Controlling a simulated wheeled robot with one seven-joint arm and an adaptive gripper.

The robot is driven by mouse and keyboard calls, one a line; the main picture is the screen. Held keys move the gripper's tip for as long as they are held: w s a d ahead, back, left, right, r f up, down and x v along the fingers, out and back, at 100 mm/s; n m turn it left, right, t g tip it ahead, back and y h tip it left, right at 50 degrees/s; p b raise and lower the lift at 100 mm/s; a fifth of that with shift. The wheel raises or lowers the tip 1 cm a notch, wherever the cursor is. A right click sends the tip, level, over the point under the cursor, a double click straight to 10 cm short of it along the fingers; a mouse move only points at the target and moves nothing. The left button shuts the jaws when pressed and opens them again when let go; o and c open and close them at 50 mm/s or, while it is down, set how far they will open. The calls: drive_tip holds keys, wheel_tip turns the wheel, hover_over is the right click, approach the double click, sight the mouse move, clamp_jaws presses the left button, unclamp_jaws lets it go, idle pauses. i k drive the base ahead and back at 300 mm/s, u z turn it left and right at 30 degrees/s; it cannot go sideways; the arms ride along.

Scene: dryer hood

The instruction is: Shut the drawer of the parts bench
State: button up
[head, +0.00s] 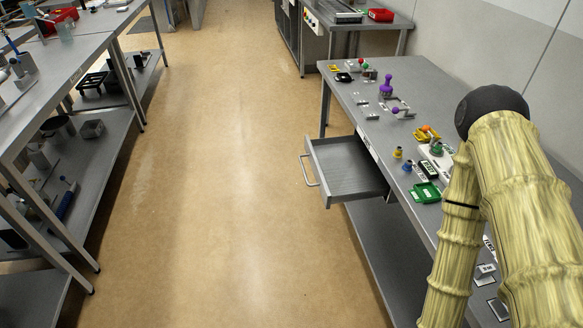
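The parts bench (410,72) stands on the right, a grey metal table with a lower shelf. Its drawer (345,170) is pulled out toward the aisle on the left and looks empty inside. A pale bar handle (309,171) is on the drawer's left front. My arm, in a yellowish ribbed cover, rises at the right and hides part of the bench's near end. My gripper is not in view.
Small parts, a purple knob piece (386,86), and a green tray (426,193) sit on the bench top. Another shelved bench (70,70) lines the left. The tan floor (215,170) between them is clear. A machine table with a red bin (381,15) stands at the back.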

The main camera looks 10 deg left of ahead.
sight(344, 169)
drive_tip(key=u, duration=0.7)
drive_tip(key=i, duration=1.45)
drive_tip(key=z, duration=0.75)
drive_tip(key=i, duration=0.3)
drive_tip(key=z, duration=0.2)
drive_tip(key=k, duration=0.55)
drive_tip(key=u, duration=1)
drive_tip(key=k, duration=0.75)
drive_tip(key=z, duration=0.6)
drive_tip(key=i, duration=0.5)
